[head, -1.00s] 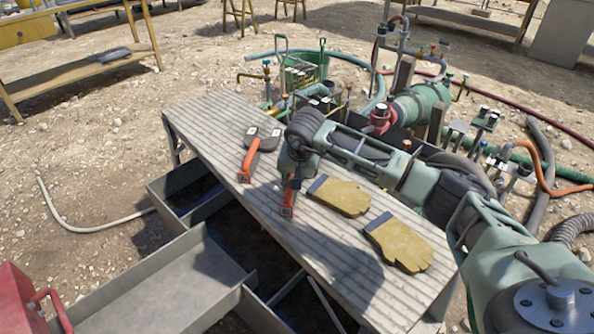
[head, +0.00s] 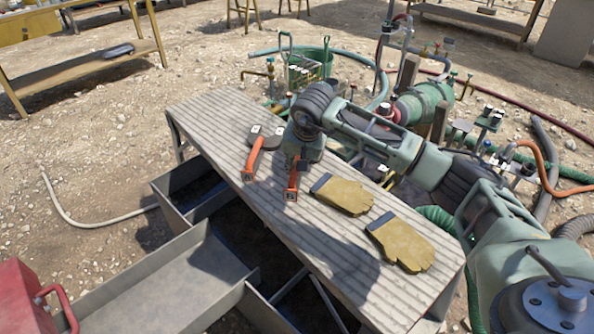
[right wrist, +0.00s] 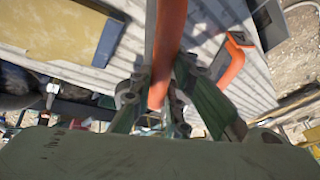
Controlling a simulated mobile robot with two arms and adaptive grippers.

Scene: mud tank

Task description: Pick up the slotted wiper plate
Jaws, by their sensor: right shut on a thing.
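My right gripper (right wrist: 158,95) is shut on the orange handle (right wrist: 168,45) of a tool, probably the slotted wiper plate. In the head view my right gripper (head: 300,163) is over the ribbed table, and the handle's lower end (head: 291,192) shows below it. The tool's head is hidden behind my gripper and wrist, so its slots cannot be seen. A second orange-handled tool (head: 251,160), with a dark flat head and white tags, lies to the left; its handle also shows in the right wrist view (right wrist: 235,58). My left gripper is out of view.
Two yellow work gloves (head: 342,194) (head: 400,243) lie on the ribbed table (head: 300,235), right of the held tool. Metal troughs (head: 185,275) stand in front of the table. Pipes and a green pump (head: 425,102) stand behind it. A red container (head: 25,300) is at lower left.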

